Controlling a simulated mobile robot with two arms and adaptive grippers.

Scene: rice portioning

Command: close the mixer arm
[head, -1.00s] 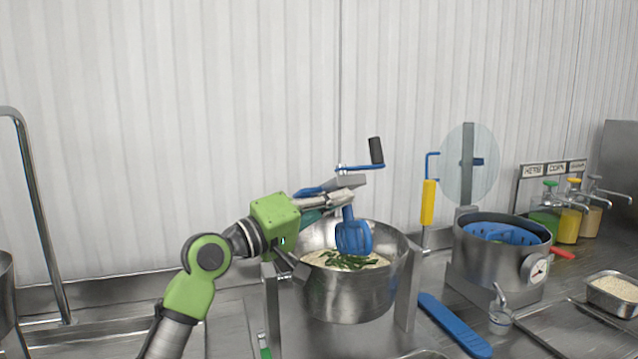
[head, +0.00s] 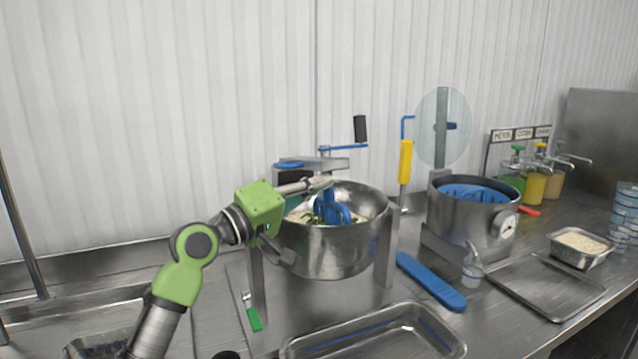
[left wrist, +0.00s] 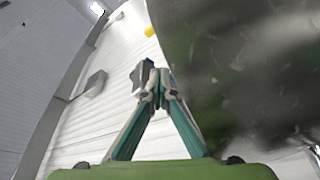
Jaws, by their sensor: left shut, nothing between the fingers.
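The mixer arm (head: 335,163) is a grey bar over the steel bowl (head: 330,250) in the head view, close to level. Its crank ends in a black handle (head: 360,129). The blue paddle (head: 336,208) hangs with its lower part inside the bowl, among pale food with green leaves. My left gripper (head: 325,183) is shut and empty, just below the mixer arm and by the paddle's top; I cannot tell whether it touches. The shut fingertips (left wrist: 160,88) also show in the left wrist view, beside a large dark blurred surface. My right gripper is not in view.
A steel tray (head: 440,333) lies in front of the mixer. A blue utensil (head: 430,282) lies right of the bowl. A pot with a gauge (head: 505,225), sauce dispensers (head: 535,186) and a rice pan (head: 580,260) stand further right. A green-handled lever (head: 253,316) is at the mixer's front left.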

